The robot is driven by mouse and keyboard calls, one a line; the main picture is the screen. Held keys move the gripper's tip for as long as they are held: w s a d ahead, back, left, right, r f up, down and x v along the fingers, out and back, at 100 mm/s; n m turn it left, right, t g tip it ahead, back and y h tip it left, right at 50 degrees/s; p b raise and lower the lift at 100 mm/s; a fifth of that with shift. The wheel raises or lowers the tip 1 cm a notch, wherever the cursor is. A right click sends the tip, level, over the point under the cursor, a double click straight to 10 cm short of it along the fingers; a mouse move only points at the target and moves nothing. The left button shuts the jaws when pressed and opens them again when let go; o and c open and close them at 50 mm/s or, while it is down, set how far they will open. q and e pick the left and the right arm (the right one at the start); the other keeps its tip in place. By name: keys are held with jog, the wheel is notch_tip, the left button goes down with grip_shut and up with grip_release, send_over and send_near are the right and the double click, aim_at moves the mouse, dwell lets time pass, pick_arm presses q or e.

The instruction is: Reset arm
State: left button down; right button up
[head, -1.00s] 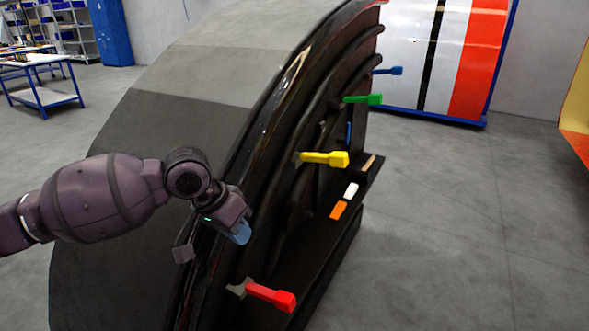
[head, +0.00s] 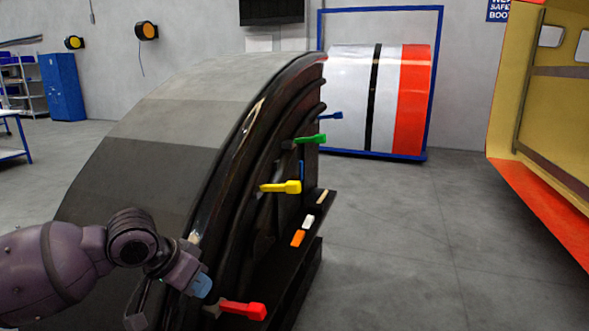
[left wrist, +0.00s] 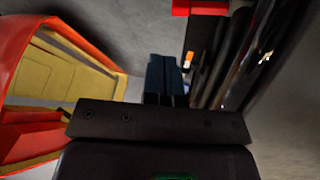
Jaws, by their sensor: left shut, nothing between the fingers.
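My left arm comes in from the left in the head view, in front of the large dark curved nosecone (head: 140,165). My left gripper (head: 203,286) is shut and empty. It is beside the nosecone's ribbed edge, just left of and a little above the red handle (head: 243,310). In the left wrist view its closed fingers (left wrist: 164,78) point out over the floor, and part of the red handle (left wrist: 200,8) shows at the top edge. The yellow handle (head: 281,187), green handle (head: 310,139) and blue handle (head: 331,115) stick out farther up the edge. My right gripper is not in view.
A dark ledge (head: 284,262) at the nosecone's foot carries an orange block (head: 298,238) and a white block (head: 308,221). A white and orange panel in a blue frame (head: 431,100) stands behind. A yellow and orange train body (head: 540,120) is at the right. The floor between is clear.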

pick_arm(q)
jog(key=w+d+r+m+t+h, duration=0.3)
jog(key=w+d+r+m+t, duration=0.1)
jog(key=w+t, duration=0.15)
jog(key=s+a+f+n+y+p, duration=0.1)
jog(key=s+a+f+n+y, duration=0.1)
jog(key=s+f, duration=0.8)
jog(key=s+a+f+n+t+y+p, duration=0.1)
jog(key=s+a+f+n+y, duration=0.2)
jog(key=s+a+f, duration=0.4)
jog(key=s+a+f+n+y+p, duration=0.1)
jog(key=s+a+f+n+y, duration=0.2)
jog(key=s+f, duration=0.9)
jog(key=s+a+n, duration=0.1)
jog(key=s, duration=0.3)
jog(key=shift+s+a+f, duration=0.25)
jog(key=shift+s+f, duration=0.15)
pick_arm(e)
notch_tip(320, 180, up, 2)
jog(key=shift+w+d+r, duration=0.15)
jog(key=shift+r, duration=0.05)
pick_arm(q)
jog(key=shift+t, duration=0.25)
